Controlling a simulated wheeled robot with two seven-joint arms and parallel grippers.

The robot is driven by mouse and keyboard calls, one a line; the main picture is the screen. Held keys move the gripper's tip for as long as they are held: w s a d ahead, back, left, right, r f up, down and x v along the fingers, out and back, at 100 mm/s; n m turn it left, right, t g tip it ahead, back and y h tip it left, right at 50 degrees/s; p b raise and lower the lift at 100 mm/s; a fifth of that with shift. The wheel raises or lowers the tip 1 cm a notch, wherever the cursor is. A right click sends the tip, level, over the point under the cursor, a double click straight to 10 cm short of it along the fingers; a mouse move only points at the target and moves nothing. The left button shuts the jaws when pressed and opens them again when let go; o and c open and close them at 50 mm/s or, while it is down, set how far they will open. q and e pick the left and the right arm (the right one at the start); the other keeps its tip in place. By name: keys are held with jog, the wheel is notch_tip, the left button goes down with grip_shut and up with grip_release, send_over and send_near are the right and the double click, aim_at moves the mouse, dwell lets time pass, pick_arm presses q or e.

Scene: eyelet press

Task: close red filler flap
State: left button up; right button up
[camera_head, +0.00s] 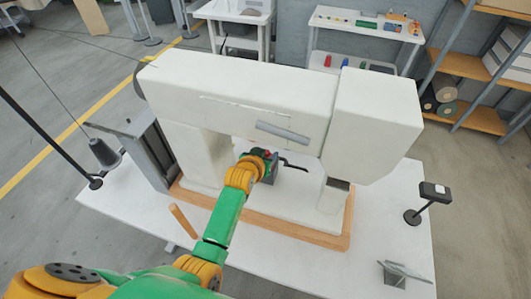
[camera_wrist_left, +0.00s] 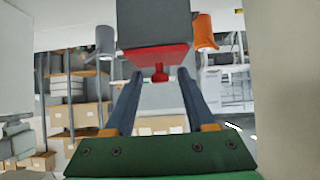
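The red filler flap (camera_wrist_left: 150,57) shows in the wrist view as a flat red plate at the lower edge of a dark grey box (camera_wrist_left: 153,22). A red knob (camera_wrist_left: 160,75) sticks out from it. My left gripper (camera_wrist_left: 160,77) is open, its two dark fingers on either side of the knob with gaps visible. The flap there is mostly hidden by my wrist. My right gripper is in neither view.
The white machine (camera_head: 235,95) stands on a wooden-edged base (camera_head: 290,232) on a white table (camera_head: 395,240). Its overhead arm and column limit room around my left gripper. A thread cone (camera_head: 104,154), a wooden handle (camera_head: 184,221) and a small black stand (camera_head: 430,200) are nearby.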

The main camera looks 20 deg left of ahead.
pick_arm(q)
jog(key=shift+s+r, duration=0.2)
jog(key=v, duration=0.6)
jog(key=shift+s, duration=0.25)
jog(key=shift+r, duration=0.1)
